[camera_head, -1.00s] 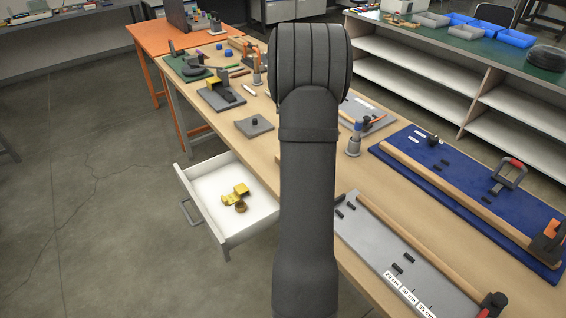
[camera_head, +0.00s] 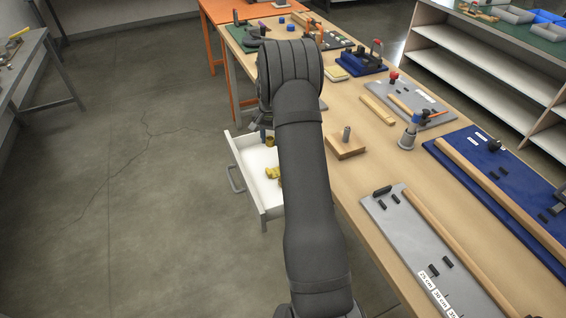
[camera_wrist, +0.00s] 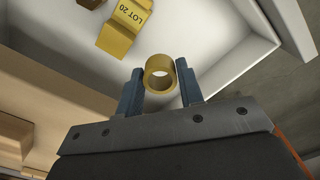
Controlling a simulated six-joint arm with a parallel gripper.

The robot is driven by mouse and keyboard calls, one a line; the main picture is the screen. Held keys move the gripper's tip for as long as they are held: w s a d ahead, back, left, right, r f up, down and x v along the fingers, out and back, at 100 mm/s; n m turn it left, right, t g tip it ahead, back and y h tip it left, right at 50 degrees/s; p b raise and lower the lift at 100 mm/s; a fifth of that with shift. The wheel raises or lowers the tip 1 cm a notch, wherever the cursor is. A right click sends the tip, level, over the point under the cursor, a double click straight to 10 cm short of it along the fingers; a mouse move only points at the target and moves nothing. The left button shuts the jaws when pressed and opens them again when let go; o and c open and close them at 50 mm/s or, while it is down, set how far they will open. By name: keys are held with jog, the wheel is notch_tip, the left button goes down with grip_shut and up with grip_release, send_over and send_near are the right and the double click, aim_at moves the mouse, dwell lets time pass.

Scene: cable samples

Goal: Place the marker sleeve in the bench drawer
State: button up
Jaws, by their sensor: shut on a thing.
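The marker sleeve, a short yellow hollow ring, shows end-on in the wrist view (camera_wrist: 149,78). My gripper (camera_wrist: 160,68) is shut on it, with one blue finger on each side. In the head view, a small yellow ring (camera_head: 269,142) shows beside a blue finger at the edge of my arm, over the open drawer. The bench drawer is white and pulled out; its wall shows in the wrist view (camera_wrist: 235,62) and its front in the head view (camera_head: 243,172). My arm hides its right side. I cannot tell how high the sleeve is above the drawer floor.
A yellow block marked LOT 20 (camera_wrist: 124,28) lies in the drawer, with a dark yellow piece beside it. White drawer floor is bare around them. The wooden bench (camera_head: 372,165) stands right of the drawer, with a wooden block and peg (camera_head: 347,147) near its edge.

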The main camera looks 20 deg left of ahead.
notch_tip(320, 180, down, 9)
jog(key=shift+d+r, duration=0.1)
dwell(0.3)
jog(key=o, duration=1.1)
jog(key=shift+f, duration=0.2)
jog(key=shift+r, duration=0.1)
notch_tip(320, 180, up, 12)
jog(key=shift+r, duration=0.1)
jog(key=shift+f, duration=4.2)
